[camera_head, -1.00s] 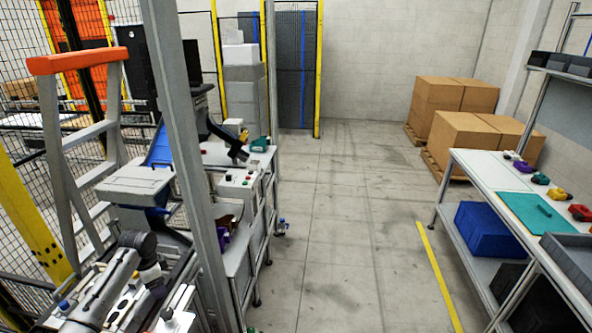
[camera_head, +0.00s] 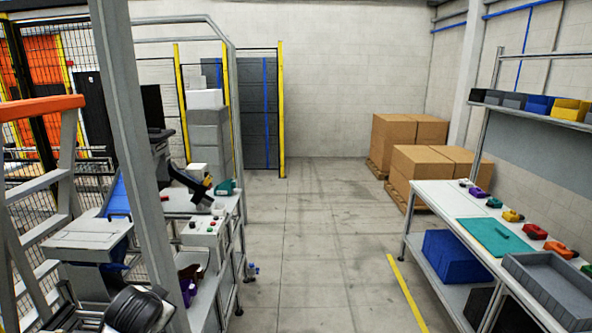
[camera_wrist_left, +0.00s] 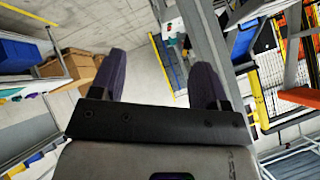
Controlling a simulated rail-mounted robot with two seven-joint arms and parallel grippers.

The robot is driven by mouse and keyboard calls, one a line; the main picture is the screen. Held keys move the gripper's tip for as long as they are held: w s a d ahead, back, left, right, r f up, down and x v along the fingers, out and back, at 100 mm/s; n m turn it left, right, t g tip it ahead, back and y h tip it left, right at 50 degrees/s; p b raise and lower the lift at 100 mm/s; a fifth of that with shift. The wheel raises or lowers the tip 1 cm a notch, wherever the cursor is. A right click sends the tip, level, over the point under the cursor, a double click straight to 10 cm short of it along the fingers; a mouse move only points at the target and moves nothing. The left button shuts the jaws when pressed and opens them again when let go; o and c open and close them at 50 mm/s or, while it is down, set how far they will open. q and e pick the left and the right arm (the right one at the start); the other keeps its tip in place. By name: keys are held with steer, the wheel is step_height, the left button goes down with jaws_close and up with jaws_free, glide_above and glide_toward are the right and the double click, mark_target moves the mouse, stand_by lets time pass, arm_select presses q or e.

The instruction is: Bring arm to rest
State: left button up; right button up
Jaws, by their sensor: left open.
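My left gripper (camera_wrist_left: 162,82) shows in the left wrist view with its two dark fingers spread apart and nothing between them. Past the fingers, that view shows the room tilted, with floor, wall and a grey post. In the head view, a dark rounded part of my own arm shows at the bottom left, near the post; the gripper itself does not show there. My right gripper is in neither view.
A grey post (camera_head: 140,150) and an orange-topped ladder (camera_head: 40,108) stand at the left, beside a workstation (camera_head: 205,232). A workbench (camera_head: 440,200) with a grey tray (camera_head: 510,262) stands at the right. Boxes (camera_head: 420,160) are stacked behind it.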

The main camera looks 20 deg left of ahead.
arm_select(q)
steer(key=s+d+f+t+h, duration=0.1)
steer(key=s+d+f, duration=0.2)
steer(key=s+d, duration=0.25)
steer(key=s+d+f+m+h, duration=0.1)
steer(key=s+d+f, duration=0.1)
steer(key=s+d, duration=0.3)
steer(key=s+d+f+t+h, duration=0.1)
steer(key=s+d+f, duration=0.25)
steer(key=d, duration=0.35)
steer(key=s+d+f+g+h, duration=0.1)
steer(key=s+d+f+g, duration=0.2)
steer(key=s+f, duration=0.65)
steer(key=s+d+f+g+h, duration=0.1)
steer(key=s+d+f+g, duration=0.3)
steer(key=s, duration=1)
step_height(320, 180, up, 17)
steer(key=a+p, duration=0.1)
steer(key=p, duration=1.7)
steer(key=shift+w+n+t, duration=0.3)
steer(key=shift+w, duration=0.1)
